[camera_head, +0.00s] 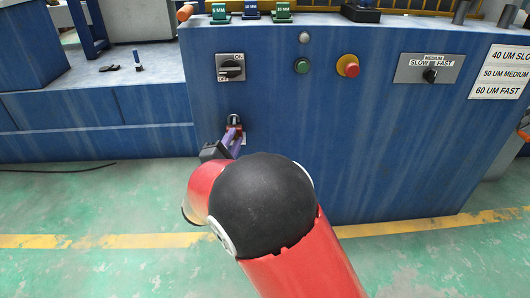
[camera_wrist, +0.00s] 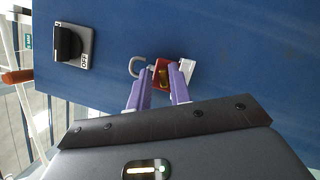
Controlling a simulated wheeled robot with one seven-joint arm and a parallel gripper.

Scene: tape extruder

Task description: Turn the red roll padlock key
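The red padlock (camera_wrist: 163,68) hangs on the blue machine front, its grey curved shackle to the left in the wrist view. A brass-coloured part, perhaps the key (camera_wrist: 162,77), shows on its face. My gripper (camera_wrist: 162,74) points at the padlock, its two purple fingers apart with the brass part between their tips. I cannot tell whether the tips touch it. In the head view the padlock (camera_head: 234,126) is small and partly covered by my gripper (camera_head: 233,135).
An ON/OFF rotary switch (camera_head: 231,68) sits above the padlock. A green button (camera_head: 302,66), a red emergency knob (camera_head: 348,66) and a speed selector (camera_head: 430,75) are to the right. A white label (camera_wrist: 188,69) is beside the padlock. The green floor in front is open.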

